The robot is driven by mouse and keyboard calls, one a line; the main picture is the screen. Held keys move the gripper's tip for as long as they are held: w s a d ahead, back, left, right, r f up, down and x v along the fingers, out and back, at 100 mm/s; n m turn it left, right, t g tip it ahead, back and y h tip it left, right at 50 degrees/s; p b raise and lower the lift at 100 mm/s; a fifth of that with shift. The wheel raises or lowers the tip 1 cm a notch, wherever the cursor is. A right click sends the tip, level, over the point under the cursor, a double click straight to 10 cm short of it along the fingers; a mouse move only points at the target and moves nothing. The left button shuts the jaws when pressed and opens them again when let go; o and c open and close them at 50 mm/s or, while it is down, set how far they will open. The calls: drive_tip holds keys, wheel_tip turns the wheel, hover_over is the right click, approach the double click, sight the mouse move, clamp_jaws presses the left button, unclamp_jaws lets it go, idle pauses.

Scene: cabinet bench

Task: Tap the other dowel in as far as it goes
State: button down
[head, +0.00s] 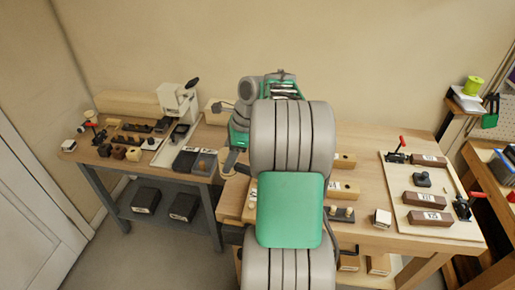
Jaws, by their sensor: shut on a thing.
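My arm fills the middle of the head view and covers much of the bench (376,231). My gripper's fingers are hidden behind it, so what they hold does not show. Two short, light pegs that look like dowels, a left one (333,209) and a right one (348,211), stand upright in a small dark holder (341,218) just right of my arm. Behind them lie pale wooden blocks, one with a white label (344,189) and one farther back (345,160). A small dark object (217,107) shows left of my wrist; I cannot tell what it is.
A board (398,174) at the right carries brown labelled blocks (431,198) and red-handled clamps (401,150). A white-topped cube (382,218) sits near the front edge. The left bench holds dark trays (185,160), small blocks and a white press (177,103).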

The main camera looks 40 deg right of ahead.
drive_tip(key=s+d+m+t+h, duration=0.2)
drive_tip(key=s+d+m, duration=0.1)
drive_tip(key=d+m, duration=0.6)
drive_tip(key=shift+n, duration=0.5)
drive_tip(key=f+b, duration=0.1)
drive_tip(key=b, duration=0.1)
drive_tip(key=f+b, duration=0.2)
drive_tip(key=d+f+b, duration=0.1)
drive_tip(key=f+b, duration=0.1)
drive_tip(key=shift+w+d+b, duration=0.1)
drive_tip(key=shift+w+b, duration=0.2)
drive_tip(key=shift+b, duration=0.1)
drive_tip(key=shift+r+p, duration=0.15)
drive_tip(key=shift+p, duration=0.15)
drive_tip(key=shift+r+p, duration=0.15)
drive_tip(key=shift+p, duration=0.35)
drive_tip(key=shift+f+b, duration=0.55)
drive_tip(key=shift+f, duration=1.15)
drive_tip(key=shift+s, duration=0.1)
